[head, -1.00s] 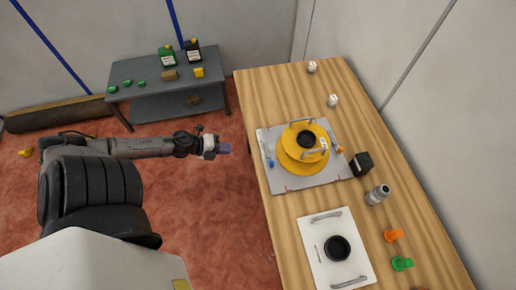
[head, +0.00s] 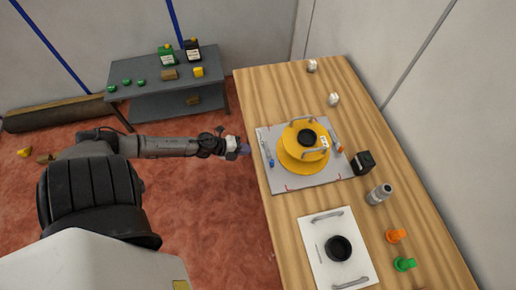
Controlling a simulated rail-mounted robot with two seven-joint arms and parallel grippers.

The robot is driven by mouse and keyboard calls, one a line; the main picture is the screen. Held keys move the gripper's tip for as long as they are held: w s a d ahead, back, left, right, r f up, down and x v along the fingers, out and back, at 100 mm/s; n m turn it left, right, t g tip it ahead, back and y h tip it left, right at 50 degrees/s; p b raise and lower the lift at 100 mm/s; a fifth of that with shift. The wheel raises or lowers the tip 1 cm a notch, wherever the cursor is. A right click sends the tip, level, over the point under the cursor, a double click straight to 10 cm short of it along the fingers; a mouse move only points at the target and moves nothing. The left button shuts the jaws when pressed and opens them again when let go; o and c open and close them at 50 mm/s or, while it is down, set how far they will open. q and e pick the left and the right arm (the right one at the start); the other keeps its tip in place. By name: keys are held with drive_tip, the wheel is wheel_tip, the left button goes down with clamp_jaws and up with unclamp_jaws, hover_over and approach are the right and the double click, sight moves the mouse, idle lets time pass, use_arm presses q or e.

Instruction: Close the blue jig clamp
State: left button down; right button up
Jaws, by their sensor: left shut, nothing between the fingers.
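The blue jig clamp (head: 270,162) is a small blue-tipped lever at the left side of a grey jig plate (head: 312,181) on the wooden table. Whether it is open or closed is too small to tell. A yellow round part (head: 291,154) with a black centre and metal handles sits on the plate. An orange-tipped clamp (head: 341,148) is at the plate's right side. My left gripper (head: 245,150) is shut and empty, just off the table's left edge, left of the blue clamp and apart from it. My right gripper is not in view.
A white panel (head: 319,262) with a black ring lies nearer on the wooden table (head: 285,95). A black block (head: 362,163), a grey cylinder (head: 379,194), an orange knob (head: 395,236) and a green knob (head: 404,264) stand along the right. A grey bench (head: 140,74) is at the back left.

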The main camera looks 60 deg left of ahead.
sight(264, 148)
use_arm(q)
drive_tip(key=w, duration=0.2)
drive_tip(key=w+d, duration=0.1)
drive_tip(key=shift+w+f, duration=0.15)
drive_tip(key=shift+f, duration=0.15)
drive_tip(key=shift+w+d, duration=0.2)
drive_tip(key=shift+w, duration=0.65)
drive_tip(key=shift+f, duration=0.1)
drive_tip(key=shift+w+a+m+h, duration=0.1)
drive_tip(key=shift+w+m+h, duration=0.1)
drive_tip(key=shift+m+h, duration=0.2)
